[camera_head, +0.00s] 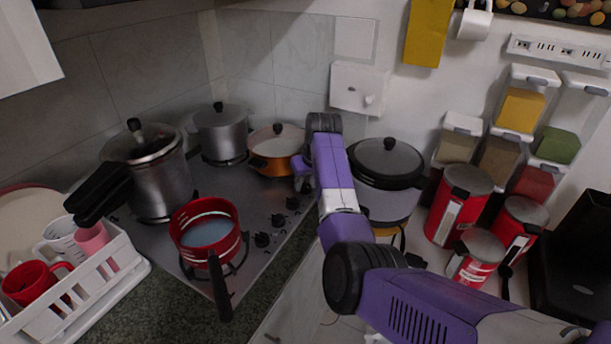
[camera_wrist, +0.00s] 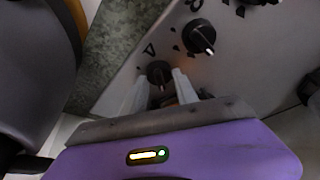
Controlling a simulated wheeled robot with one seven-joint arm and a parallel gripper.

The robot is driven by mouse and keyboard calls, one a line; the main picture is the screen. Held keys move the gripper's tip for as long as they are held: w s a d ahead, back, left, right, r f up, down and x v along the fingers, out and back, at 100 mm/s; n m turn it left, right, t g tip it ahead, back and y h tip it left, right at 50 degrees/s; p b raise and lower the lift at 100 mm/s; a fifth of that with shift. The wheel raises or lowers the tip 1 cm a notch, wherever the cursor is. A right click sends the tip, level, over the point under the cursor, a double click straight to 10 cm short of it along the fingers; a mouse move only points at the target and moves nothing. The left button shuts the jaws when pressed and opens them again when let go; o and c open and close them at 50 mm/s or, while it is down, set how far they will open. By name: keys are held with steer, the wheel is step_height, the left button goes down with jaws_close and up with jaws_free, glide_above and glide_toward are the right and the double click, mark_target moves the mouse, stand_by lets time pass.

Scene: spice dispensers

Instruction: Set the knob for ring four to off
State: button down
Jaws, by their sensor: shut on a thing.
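The stove (camera_head: 240,265) is a grey hob with a row of black knobs along its right edge. In the wrist view, the end knob (camera_wrist: 158,70) sits at the tips of my gripper (camera_wrist: 160,85), with one pale finger on each side. My gripper is shut on this knob. Its setting cannot be read, and no ring number is legible. The neighbouring knob (camera_wrist: 200,37) has a white pointer line and is apart from the fingers. In the head view, my gripper (camera_head: 304,184) is at the far end of the row and hides the held knob. Three nearer knobs show, including the nearest (camera_head: 262,240).
A red saucepan (camera_head: 205,225), a pressure cooker (camera_head: 160,180), a grey pot (camera_head: 221,130) and an orange pan (camera_head: 275,160) stand on the stove. A dark lidded cooker (camera_head: 385,175) stands close to the right of my gripper. A white dish rack (camera_head: 100,280) is at left.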

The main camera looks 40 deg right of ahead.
steer(key=n+y, duration=0.1)
steer(key=n, duration=0.2)
steer(key=shift+d+n, duration=0.15)
steer(key=shift+n, duration=0.15)
steer(key=shift+n+y+b, duration=0.3)
steer(key=shift+n+y, duration=0.7)
steer(key=shift+n, duration=0.8)
steer(key=c, duration=1)
jaws_free()
steer(key=v, duration=0.7)
steer(key=shift+r+b, duration=0.35)
steer(key=shift+r, duration=0.05)
